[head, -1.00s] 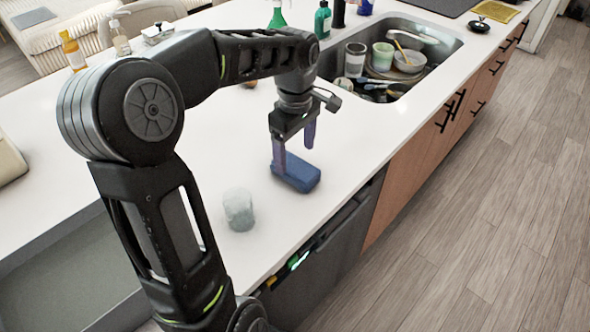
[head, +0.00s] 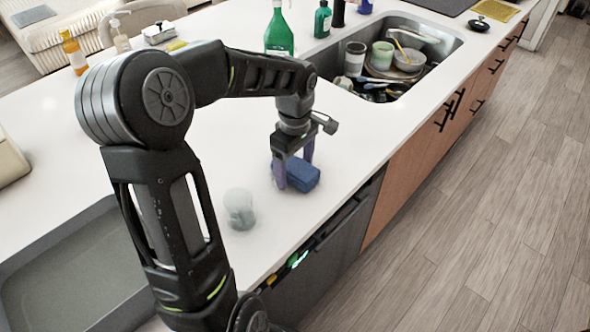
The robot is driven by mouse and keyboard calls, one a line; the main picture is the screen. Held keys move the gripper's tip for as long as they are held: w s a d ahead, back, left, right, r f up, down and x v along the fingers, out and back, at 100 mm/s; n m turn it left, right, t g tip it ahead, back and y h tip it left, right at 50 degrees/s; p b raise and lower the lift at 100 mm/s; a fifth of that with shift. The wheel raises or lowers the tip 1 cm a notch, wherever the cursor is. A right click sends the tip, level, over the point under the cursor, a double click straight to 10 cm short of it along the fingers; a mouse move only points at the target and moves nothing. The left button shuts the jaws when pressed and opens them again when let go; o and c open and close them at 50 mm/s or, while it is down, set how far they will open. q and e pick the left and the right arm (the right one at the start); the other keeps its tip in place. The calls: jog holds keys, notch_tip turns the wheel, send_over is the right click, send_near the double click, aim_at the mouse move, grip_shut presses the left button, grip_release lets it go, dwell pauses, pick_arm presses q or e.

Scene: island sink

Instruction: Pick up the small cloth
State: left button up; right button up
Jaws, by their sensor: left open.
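A small blue block-shaped item (head: 303,177), which looks like the folded small cloth, lies on the white countertop near its front edge. My left gripper (head: 294,172) points down at it with its fingers open. One purple finger is at the near left side of the blue item and partly hides it. The other finger is behind it, and its tip is hidden. I cannot tell whether the fingers touch the item. My right gripper is not in view.
A clear cup (head: 239,209) stands close by on the near left. A green bottle (head: 279,32) stands behind the arm. The sink (head: 447,50) at the right back holds several dishes. A yellow mat (head: 494,11) lies farther right.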

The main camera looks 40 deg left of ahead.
aim_at(295, 166)
pick_arm(q)
jog(key=c, duration=1.5)
jog(key=shift+o, duration=0.2)
jog(key=shift+r, duration=0.15)
notch_tip(295, 166, up, 10)
jog(key=shift+f+b, duration=0.1)
jog(key=shift+b, duration=0.45)
